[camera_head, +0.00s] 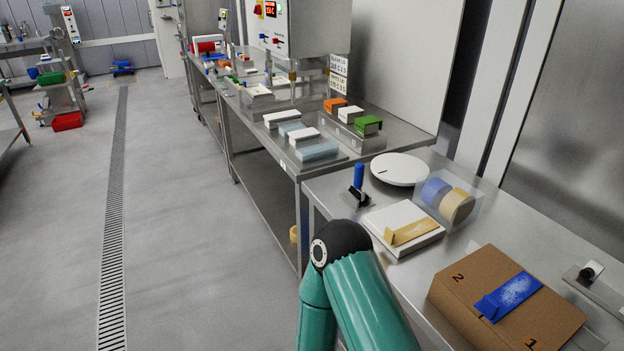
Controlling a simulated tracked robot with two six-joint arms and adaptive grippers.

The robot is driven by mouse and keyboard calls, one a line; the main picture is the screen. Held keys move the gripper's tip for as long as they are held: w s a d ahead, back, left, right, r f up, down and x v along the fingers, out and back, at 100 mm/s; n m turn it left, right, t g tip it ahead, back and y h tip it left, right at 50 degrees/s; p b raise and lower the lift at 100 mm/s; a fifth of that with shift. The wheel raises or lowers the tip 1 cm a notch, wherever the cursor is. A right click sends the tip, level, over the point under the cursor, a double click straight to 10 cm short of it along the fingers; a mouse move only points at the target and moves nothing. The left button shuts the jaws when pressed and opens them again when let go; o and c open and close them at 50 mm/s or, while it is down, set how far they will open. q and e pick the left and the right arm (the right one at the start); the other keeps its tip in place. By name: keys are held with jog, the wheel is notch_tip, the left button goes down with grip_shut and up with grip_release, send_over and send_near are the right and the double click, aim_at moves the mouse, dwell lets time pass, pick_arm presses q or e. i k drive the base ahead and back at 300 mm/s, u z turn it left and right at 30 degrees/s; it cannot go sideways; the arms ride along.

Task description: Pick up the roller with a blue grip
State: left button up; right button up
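A tool with an upright blue grip (358,176) stands at the left edge of the near steel table, beside a white board. Its lower part is dark and small, so I cannot tell for sure that it is a roller. One of my teal arms (362,295) rises from the bottom, with its black joint (338,243) in front of the table edge, nearer to me than the blue grip. No gripper fingers show for either arm. My other arm is out of the picture.
The near table (535,228) holds a white disc (400,169), a white board (404,213) with a tan piece, blue and tan rolls in a clear holder (446,198), and a cardboard box (470,310) with a blue item (508,296). Open floor (180,220) lies left.

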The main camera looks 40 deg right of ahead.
aim_at(356, 186)
jog(key=u, duration=0.35)
jog(key=i, duration=3.25)
jog(key=z, duration=1.1)
jog(key=i, duration=0.15)
jog(key=z, duration=1.75)
jog(key=i, duration=0.3)
jog(key=z, duration=1.85)
